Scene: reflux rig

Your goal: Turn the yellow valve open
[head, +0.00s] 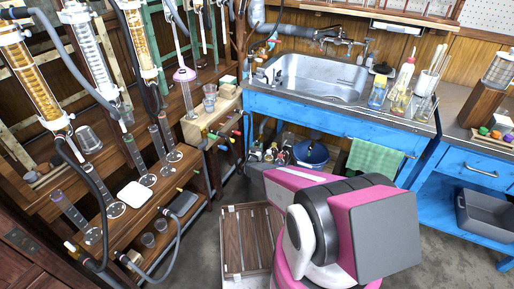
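A cluster of small valves with coloured handles (222,134) is fixed at the wooden box beside the left bench, left of the sink. Red and green handles show there. A small yellowish handle (205,132) shows at the left of this cluster; it is too small to tell for sure that it is the yellow valve, or how it is turned. My folded pink, white and black arm fills the lower middle of the view, well in front of the valves and apart from them. My gripper does not show in this view.
Glass columns (90,62) with hoses and cylinders stand along the left bench. A blue sink cabinet (340,125) with a green towel (374,159) stands behind my arm. Bare floor (450,245) shows at right.

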